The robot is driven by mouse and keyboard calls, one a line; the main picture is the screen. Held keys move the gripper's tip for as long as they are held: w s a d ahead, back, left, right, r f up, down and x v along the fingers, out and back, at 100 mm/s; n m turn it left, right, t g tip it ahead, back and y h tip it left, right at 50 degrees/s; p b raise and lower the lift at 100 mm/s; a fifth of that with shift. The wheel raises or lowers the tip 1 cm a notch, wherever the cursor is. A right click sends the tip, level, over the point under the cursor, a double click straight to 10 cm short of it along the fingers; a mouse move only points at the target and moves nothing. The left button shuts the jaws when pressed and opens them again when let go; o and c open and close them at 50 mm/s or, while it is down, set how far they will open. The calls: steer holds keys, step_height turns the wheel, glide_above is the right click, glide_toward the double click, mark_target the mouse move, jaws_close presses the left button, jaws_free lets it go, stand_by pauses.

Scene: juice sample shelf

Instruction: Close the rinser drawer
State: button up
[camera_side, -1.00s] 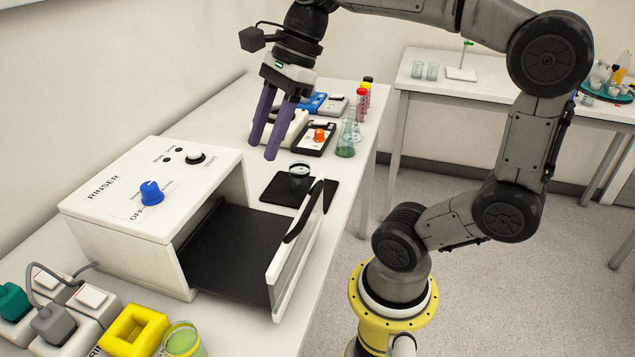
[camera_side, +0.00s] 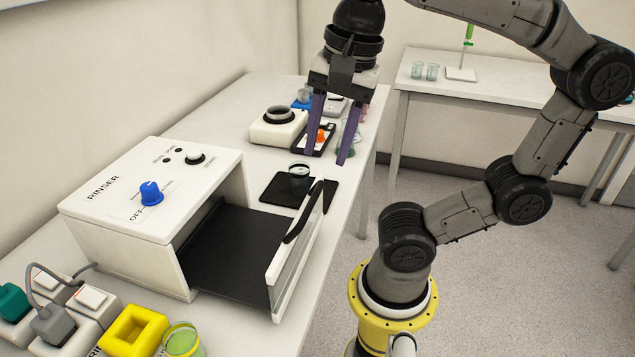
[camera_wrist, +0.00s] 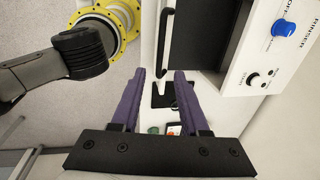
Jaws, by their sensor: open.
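The white rinser (camera_side: 150,215) stands on the bench with its drawer (camera_side: 235,255) pulled out toward the right. The drawer has a black floor, a white front panel (camera_side: 292,270) and a dark handle (camera_side: 304,212). In the wrist view the rinser (camera_wrist: 270,60) is at upper right, with the drawer (camera_wrist: 198,35) and its handle (camera_wrist: 167,40) at the top. My gripper (camera_side: 327,160) is open and empty, above the bench beyond the drawer, apart from it. Its purple fingers (camera_wrist: 170,85) are spread in the wrist view.
A black mat (camera_side: 275,192) with a glass dish (camera_side: 299,172) lies just beyond the drawer. A white device (camera_side: 278,128) and an orange-marked black unit (camera_side: 316,140) stand farther back. A yellow block (camera_side: 133,330) and a green-filled beaker (camera_side: 183,340) are in front.

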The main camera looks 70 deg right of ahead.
mark_target(315, 195)
steer(key=f, duration=0.2)
steer(key=w+f, duration=0.1)
steer(key=f, duration=0.4)
steer(key=shift+w+f, duration=0.3)
steer(key=shift+f, duration=0.05)
jaws_close()
stand_by(1.0)
